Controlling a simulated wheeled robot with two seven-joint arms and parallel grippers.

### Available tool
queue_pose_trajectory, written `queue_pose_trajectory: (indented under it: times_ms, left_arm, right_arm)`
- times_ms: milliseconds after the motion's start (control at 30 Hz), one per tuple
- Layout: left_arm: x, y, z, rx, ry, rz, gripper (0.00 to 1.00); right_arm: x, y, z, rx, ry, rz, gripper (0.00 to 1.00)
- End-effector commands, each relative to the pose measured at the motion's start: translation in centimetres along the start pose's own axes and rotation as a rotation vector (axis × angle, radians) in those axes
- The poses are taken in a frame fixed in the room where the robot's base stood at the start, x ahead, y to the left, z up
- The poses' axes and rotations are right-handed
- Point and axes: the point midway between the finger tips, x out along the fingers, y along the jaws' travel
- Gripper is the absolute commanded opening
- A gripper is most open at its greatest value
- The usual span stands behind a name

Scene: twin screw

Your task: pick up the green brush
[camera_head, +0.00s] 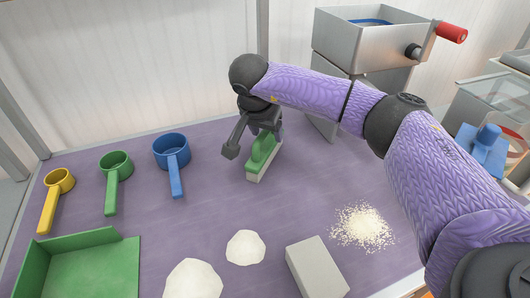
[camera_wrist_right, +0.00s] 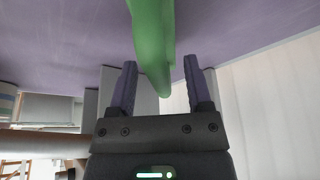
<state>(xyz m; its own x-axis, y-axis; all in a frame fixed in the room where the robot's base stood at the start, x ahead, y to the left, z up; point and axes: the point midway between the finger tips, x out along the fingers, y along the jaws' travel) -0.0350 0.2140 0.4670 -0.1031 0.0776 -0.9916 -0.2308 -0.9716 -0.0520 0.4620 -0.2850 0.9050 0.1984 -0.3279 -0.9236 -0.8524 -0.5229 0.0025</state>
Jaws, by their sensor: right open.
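The green brush (camera_head: 262,153), a green handle on a pale block, stands on the purple table near the middle in the head view. Its green handle also shows in the right wrist view (camera_wrist_right: 152,45), reaching in between the fingers. My right gripper (camera_head: 248,147) is at the brush, with one dark finger on the left of the handle. In the right wrist view the right gripper (camera_wrist_right: 158,82) is open, with a finger on each side of the handle's end and gaps beside it. My left gripper does not show.
Yellow (camera_head: 57,190), green (camera_head: 115,170) and blue (camera_head: 172,157) scoops lie at the left. A green dustpan-like tray (camera_head: 85,270), white dough pieces (camera_head: 245,247), a grey block (camera_head: 317,268) and pale crumbs (camera_head: 362,228) lie in front. A metal machine (camera_head: 365,45) stands behind.

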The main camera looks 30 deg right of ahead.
Motion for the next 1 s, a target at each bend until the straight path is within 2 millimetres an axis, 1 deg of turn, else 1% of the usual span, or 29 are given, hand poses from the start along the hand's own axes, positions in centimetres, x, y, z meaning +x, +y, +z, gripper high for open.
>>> queue_pose_trajectory:
  times_ms: [33,67,100,167,200,267,300,333,367,733,1000]
  left_arm:
    - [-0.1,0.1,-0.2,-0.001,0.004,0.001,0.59]
    - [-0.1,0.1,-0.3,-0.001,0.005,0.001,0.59]
    - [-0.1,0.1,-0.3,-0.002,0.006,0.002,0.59]
    - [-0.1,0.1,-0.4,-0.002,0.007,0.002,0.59]
    - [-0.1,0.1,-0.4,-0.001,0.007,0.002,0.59]
    - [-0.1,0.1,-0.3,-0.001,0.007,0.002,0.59]
    - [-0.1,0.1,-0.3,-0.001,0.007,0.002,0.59]
    - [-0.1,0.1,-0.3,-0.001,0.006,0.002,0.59]
    - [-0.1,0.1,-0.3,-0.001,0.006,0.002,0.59]
    - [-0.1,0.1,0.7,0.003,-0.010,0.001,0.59]
    - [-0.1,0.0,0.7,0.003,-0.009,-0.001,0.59]
  right_arm:
    - [-0.1,0.0,0.0,0.000,0.000,-0.001,0.64]
    - [-0.1,0.0,0.0,0.000,0.000,-0.001,0.60]
    - [-0.1,0.0,0.0,0.000,0.000,-0.001,0.51]
    - [-0.2,0.0,0.0,0.001,0.000,-0.001,0.39]
    - [-0.2,0.0,0.0,0.001,0.000,-0.001,0.30]
    - [-0.2,0.0,0.0,0.001,-0.001,-0.001,0.17]
    - [-0.2,0.0,0.0,0.001,-0.001,-0.001,0.09]
    - [-0.2,0.0,0.0,0.001,-0.001,-0.001,0.03]
    - [-0.2,0.0,0.0,0.001,-0.001,-0.001,0.00]
    - [-0.2,0.0,0.0,0.001,-0.001,-0.001,0.00]
    - [-0.2,0.0,0.0,0.001,-0.001,-0.001,0.00]
